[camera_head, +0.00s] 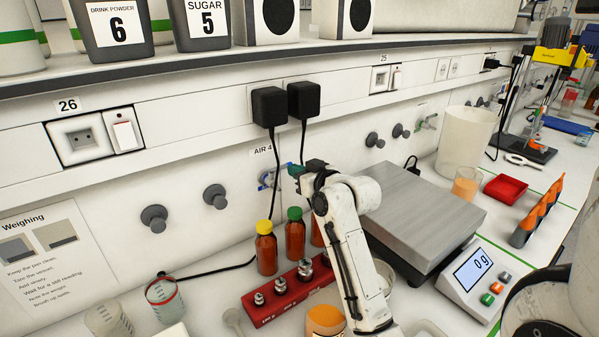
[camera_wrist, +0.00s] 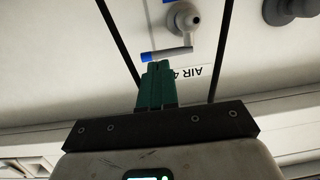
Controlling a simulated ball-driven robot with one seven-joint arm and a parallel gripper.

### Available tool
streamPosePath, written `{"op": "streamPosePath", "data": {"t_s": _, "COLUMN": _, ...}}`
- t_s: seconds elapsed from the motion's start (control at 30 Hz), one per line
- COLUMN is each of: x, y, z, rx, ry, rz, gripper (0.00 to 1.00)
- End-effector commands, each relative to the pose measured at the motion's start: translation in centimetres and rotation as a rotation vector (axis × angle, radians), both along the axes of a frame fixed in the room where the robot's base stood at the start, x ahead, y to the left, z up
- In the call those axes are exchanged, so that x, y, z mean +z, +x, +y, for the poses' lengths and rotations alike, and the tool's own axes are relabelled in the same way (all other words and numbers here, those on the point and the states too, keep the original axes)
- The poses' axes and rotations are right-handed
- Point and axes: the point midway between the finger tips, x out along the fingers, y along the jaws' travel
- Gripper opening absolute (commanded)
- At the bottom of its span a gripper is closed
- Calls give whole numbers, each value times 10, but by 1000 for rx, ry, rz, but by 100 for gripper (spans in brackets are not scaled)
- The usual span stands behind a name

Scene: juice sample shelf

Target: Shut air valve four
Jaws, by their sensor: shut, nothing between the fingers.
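The air four valve (camera_head: 267,179) sits on the white wall panel under the label "AIR 4" (camera_head: 263,151), mostly beside my gripper. In the wrist view the valve (camera_wrist: 184,20) shows upside down, with a grey lever (camera_wrist: 172,53) lying across the picture and a blue tip at its left end. My gripper (camera_head: 288,168) is at the wall just right of the valve. In the wrist view its green fingers (camera_wrist: 156,66) are together and empty, with their tips at the lever near the blue end. I cannot tell whether they touch it.
Two black plugs (camera_head: 286,104) hang cables down past the valve. Below stand capped bottles (camera_head: 266,252) and a red weight block (camera_head: 290,292). A scale (camera_head: 425,215) is to the right. Grey knobs (camera_head: 215,197) stick out of the wall at left. A shelf edge runs above.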

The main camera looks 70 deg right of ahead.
Motion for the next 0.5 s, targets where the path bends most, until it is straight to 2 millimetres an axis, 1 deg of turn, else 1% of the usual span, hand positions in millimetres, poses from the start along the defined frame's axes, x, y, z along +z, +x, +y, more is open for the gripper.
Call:
{"op": "streamPosePath", "data": {"t_s": 0.07, "x": 2, "y": 1, "z": 0, "rx": -2, "ry": 0, "rz": 1, "gripper": 0}}
{"op": "streamPosePath", "data": {"t_s": 0.37, "x": 6, "y": -30, "z": 15, "rx": -6, "ry": 2, "rz": -1, "gripper": 0}}
{"op": "streamPosePath", "data": {"t_s": 0.5, "x": 9, "y": -47, "z": 25, "rx": -7, "ry": 1, "rz": 0, "gripper": 0}}
